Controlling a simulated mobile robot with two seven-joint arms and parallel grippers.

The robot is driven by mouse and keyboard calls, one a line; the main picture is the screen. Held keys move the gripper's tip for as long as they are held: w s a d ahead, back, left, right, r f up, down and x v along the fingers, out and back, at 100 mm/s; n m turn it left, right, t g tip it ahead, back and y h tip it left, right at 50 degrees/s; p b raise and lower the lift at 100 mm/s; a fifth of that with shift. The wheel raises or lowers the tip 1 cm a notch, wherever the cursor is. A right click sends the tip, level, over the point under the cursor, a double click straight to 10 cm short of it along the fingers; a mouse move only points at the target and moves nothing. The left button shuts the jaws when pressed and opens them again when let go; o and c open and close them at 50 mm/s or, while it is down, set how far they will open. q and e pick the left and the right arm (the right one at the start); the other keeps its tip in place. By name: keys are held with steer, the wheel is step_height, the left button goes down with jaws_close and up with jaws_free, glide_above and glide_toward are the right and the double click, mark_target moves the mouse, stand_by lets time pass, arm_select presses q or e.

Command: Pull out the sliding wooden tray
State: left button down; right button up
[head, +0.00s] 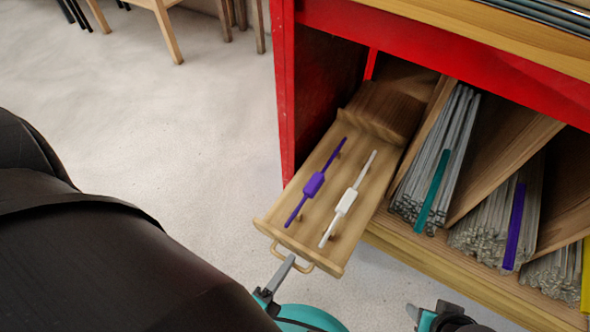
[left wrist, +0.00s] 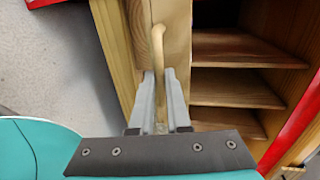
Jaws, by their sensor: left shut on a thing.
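The sliding wooden tray (head: 264,222) sticks out of the red cabinet, its back part still by the opening. A purple tool (head: 314,185) and a white tool (head: 345,201) lie lengthwise on it. Its looped wooden handle (head: 305,268) is on the front face and also shows in the left wrist view (left wrist: 157,45). My left gripper (head: 286,266) is shut on the handle, with one finger on each side of the bar in the left wrist view (left wrist: 160,92). My right gripper (head: 416,312) is partly visible at the bottom edge; its jaws are not clear.
The red cabinet (head: 284,95) has slanted wooden compartments to the right of the tray, holding bundles of glass rods (head: 438,155). More rods lie on the cabinet top (head: 550,12). Wooden furniture legs (head: 168,35) stand far back.

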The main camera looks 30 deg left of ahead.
arm_select(q)
steer(key=shift+s, duration=0.5)
steer(key=c, duration=0.9)
jaws_free()
steer(key=shift+p+v, duration=0.95)
steer(key=shift+v, duration=6.65)
arm_select(e)
steer(key=shift+g, duration=0.3)
steer(key=shift+s+f, duration=0.25)
steer(key=shift+f, duration=0.8)
steer(key=shift+s+f, duration=0.25)
steer(key=shift+f, duration=0.75)
